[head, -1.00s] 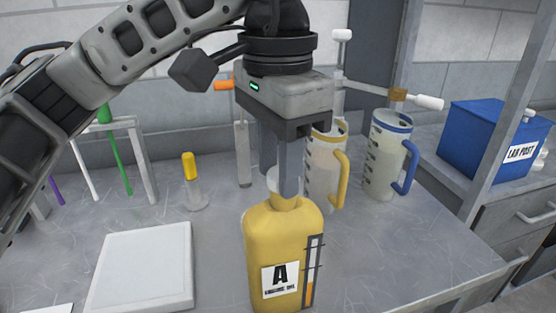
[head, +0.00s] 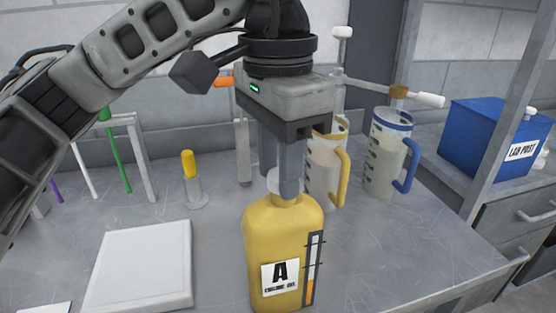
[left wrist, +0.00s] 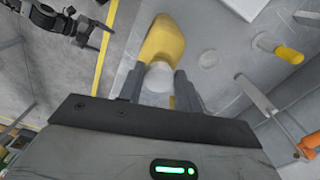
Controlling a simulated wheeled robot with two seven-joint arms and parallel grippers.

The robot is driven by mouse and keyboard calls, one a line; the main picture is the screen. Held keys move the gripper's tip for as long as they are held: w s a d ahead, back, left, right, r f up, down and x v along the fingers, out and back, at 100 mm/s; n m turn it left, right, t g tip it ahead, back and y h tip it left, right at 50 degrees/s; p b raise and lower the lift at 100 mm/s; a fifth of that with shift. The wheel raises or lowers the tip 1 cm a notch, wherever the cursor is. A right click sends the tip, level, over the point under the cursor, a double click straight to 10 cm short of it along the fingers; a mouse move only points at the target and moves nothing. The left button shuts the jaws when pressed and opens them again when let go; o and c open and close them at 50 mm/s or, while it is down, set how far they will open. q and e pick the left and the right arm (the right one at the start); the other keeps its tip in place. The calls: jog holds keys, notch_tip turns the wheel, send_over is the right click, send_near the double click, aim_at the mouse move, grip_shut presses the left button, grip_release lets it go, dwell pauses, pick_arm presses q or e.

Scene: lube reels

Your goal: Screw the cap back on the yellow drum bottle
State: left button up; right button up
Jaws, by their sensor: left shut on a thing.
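The yellow drum bottle (head: 260,235), with an "A" engine oil label, stands upright at the front of the bench. The white cap (head: 272,181) is at the top of its neck, partly hidden by a finger. My left gripper (head: 282,188) points down from above and is shut on the cap. In the left wrist view the cap (left wrist: 159,77) sits between the two fingers, in line with the bottle (left wrist: 163,40). Whether its thread is engaged cannot be seen. My right gripper (left wrist: 97,36) shows small at the top left of the left wrist view, apart from the bottle, its jaws looking open.
Behind the bottle stand a yellow-handled jug (head: 323,170) and a blue-handled jug (head: 385,160). A yellow-topped holder (head: 190,167) and a white tray (head: 140,265) are to the left. A blue box (head: 490,135) is at the right. The bench right of the bottle is clear.

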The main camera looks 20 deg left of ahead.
pick_arm(q)
jog(key=shift+f, duration=0.15)
dwell(0.3)
jog(key=m, duration=0.2)
jog(key=shift+m+p, duration=0.4)
jog(key=shift+w+a+m, duration=0.1)
jog(key=shift+w+m, duration=0.05)
jog(key=shift+m, duration=1.05)
jog(key=o, duration=1.3)
jog(key=shift+o, duration=0.2)
